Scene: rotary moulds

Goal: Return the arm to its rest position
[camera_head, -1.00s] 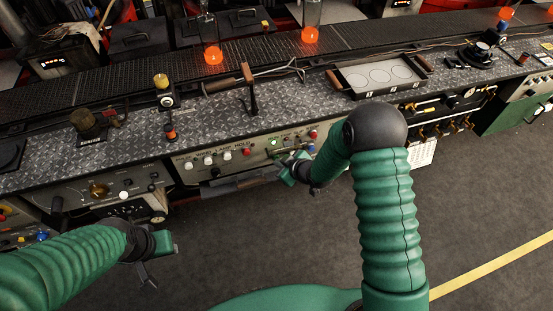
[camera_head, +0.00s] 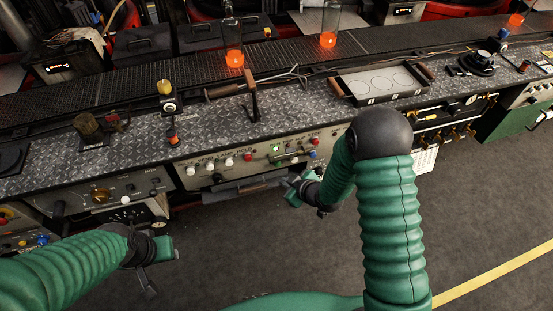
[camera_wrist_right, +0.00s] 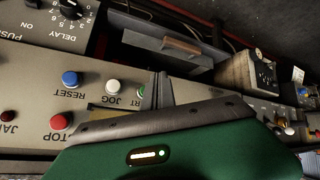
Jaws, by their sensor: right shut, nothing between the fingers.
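My right gripper (camera_head: 291,188) is shut and empty, in front of and just below the button panel (camera_head: 205,178) in the head view. In the right wrist view, its dark fingers (camera_wrist_right: 160,92) show in front of the panel, beside the white JOG button (camera_wrist_right: 113,86) and partly over a green button (camera_wrist_right: 141,91). I cannot tell whether they touch the panel, but in the head view they look apart from it. My left gripper (camera_head: 150,272) hangs over the floor at lower left; whether it is open is unclear.
The bench (camera_head: 60,167) carries a tray with three discs (camera_head: 383,92), a lever (camera_head: 254,102) and knobs. Glowing orange pieces in glass (camera_head: 234,57) stand on the conveyor behind. A grey drawer with a handle (camera_head: 248,189) projects below the panel. Floor (camera_head: 480,220) at right is clear.

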